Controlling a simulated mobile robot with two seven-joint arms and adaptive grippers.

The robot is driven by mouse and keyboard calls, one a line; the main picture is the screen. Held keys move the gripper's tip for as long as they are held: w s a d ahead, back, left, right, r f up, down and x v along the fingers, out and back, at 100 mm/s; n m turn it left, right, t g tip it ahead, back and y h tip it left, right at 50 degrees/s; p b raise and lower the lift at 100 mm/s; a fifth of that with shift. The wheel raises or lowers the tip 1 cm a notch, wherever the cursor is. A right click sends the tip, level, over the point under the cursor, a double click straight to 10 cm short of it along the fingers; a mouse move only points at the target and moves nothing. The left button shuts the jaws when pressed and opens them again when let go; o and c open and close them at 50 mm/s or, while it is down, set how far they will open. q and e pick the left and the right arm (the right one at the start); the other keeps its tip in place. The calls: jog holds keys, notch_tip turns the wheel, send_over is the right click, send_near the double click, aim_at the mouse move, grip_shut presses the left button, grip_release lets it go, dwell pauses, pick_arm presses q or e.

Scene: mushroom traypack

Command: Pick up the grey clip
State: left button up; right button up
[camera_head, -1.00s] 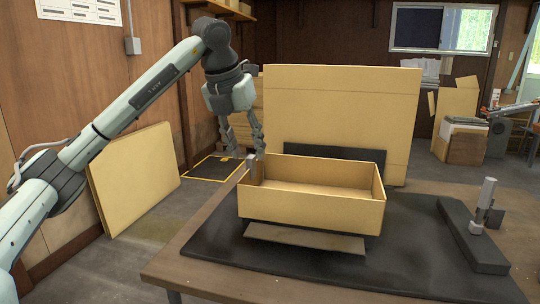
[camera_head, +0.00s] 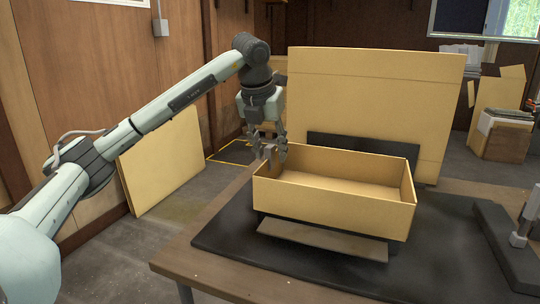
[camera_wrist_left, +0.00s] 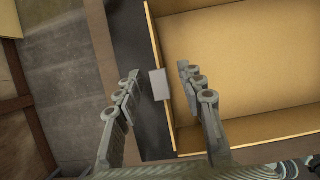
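The grey clip (camera_wrist_left: 159,84) is a small flat piece on the left wall of the open cardboard box (camera_wrist_left: 149,20) in the left wrist view. In the head view the clip (camera_head: 268,151) shows small at the box's (camera_head: 330,207) back left corner, partly mixed with the fingers. My left gripper (camera_head: 270,152) points down over that wall. In the left wrist view its fingers (camera_wrist_left: 155,76) are open, one on each side of the clip, with gaps between. The right finger is over the box's inside. My right gripper is out of view.
The box stands on a black mat (camera_head: 225,233) on a wooden table (camera_head: 180,258). A brown flap or plate (camera_head: 320,240) lies in front of it. A large cardboard panel (camera_head: 375,90) stands behind. A black bar (camera_head: 505,250) with a grey upright part (camera_head: 526,215) is at the right.

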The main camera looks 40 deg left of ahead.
pick_arm(q)
grip_shut()
dwell(0.3)
jog(key=shift+r, duration=0.15)
